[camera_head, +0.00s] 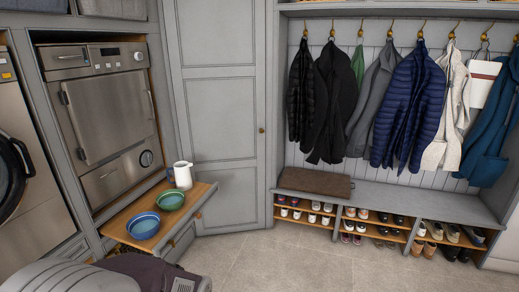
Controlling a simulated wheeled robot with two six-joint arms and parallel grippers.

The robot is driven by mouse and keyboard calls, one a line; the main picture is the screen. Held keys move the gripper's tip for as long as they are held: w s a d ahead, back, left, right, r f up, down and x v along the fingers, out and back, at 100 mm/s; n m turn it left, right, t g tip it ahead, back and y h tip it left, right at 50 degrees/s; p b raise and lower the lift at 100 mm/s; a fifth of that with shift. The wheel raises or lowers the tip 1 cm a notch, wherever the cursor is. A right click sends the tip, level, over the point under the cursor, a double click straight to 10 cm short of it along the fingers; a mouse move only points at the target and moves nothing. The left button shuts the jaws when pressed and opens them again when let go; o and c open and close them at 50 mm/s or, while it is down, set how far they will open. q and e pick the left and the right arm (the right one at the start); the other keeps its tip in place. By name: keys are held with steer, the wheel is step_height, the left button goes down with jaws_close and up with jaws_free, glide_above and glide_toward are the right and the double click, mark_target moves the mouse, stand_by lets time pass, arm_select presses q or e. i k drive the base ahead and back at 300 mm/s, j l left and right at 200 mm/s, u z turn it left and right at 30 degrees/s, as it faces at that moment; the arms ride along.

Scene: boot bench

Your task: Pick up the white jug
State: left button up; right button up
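The white jug (183,176) stands upright at the far end of a pull-out wooden shelf (200,190), below the steel built-in appliance. A darker curved shape, perhaps its handle, shows at the jug's left side. A green bowl (171,204) sits just in front of the jug, and a blue bowl (142,233) sits nearer to me on the same shelf. Neither of my grippers can be made out in the head view.
A steel appliance (105,105) rises behind the shelf. A tall grey cupboard door (218,115) is to the right. Coats (405,105) hang above a bench with shoes below. A grey rounded shape and dark item (140,270) fill the lower left. The middle floor is clear.

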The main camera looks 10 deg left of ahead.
mark_target(184, 181)
steer(key=i+u, duration=0.2)
steer(key=i, duration=0.7)
steer(key=i+l+u, duration=0.15)
steer(key=i, duration=0.7)
steer(key=i+u, duration=0.25)
steer(key=u, duration=0.15)
steer(key=i+l+u, duration=0.1)
steer(key=i+u, duration=0.15)
steer(key=u, duration=0.15)
steer(key=i+l+u, duration=0.15)
steer(key=u, duration=0.25)
steer(key=i+l+u, duration=0.25)
steer(key=u, duration=0.15)
steer(key=i+l+u, duration=0.1)
steer(key=u, duration=0.35)
steer(key=i+l+u, duration=0.25)
steer(key=u, duration=0.15)
steer(key=i+l+u, duration=0.15)
steer(key=u, duration=0.3)
steer(key=i+l+u, duration=0.1)
steer(key=l+u, duration=0.3)
